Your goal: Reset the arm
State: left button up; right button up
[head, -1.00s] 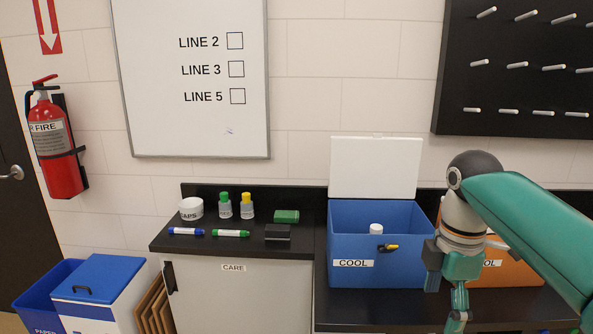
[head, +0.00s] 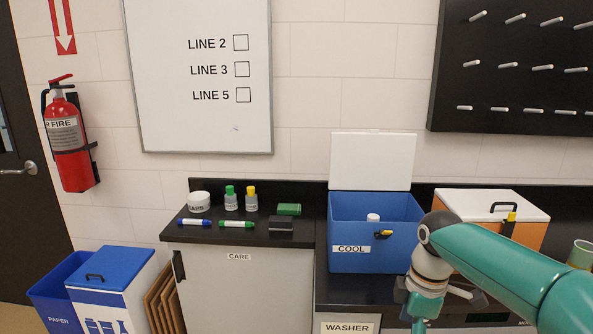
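My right arm (head: 505,262) comes in from the right, teal with a dark grey joint. It passes in front of the blue cooler's lower right corner and the orange cooler's front. My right gripper (head: 418,325) points down at the bottom edge of the head view, in front of the dark counter. Its fingertips are cut off by the frame, so its opening and anything in it do not show. My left gripper is not in view.
The blue COOL cooler (head: 345,232) stands open with a white-capped bottle (head: 373,217) inside. An orange cooler (head: 530,231) with a shut white lid is to its right. Two small bottles, markers and a CAPS tub (head: 199,201) sit on the left counter (head: 190,237).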

jog(key=s+a+f+m+y, duration=0.1)
jog(key=s+a+f+m, duration=0.15)
jog(key=f, duration=0.95)
jog(key=s+a+f+m+y, duration=0.15)
jog(key=a+f+m, duration=0.25)
jog(key=f, duration=0.7)
jog(key=s+a+f+m, duration=0.2)
jog(key=s+f+m, duration=0.9)
jog(key=s, duration=0.7)
notch_tip(320, 180, down, 2)
jog(key=shift+a+f+y, duration=0.2)
jog(key=shift+y, duration=0.15)
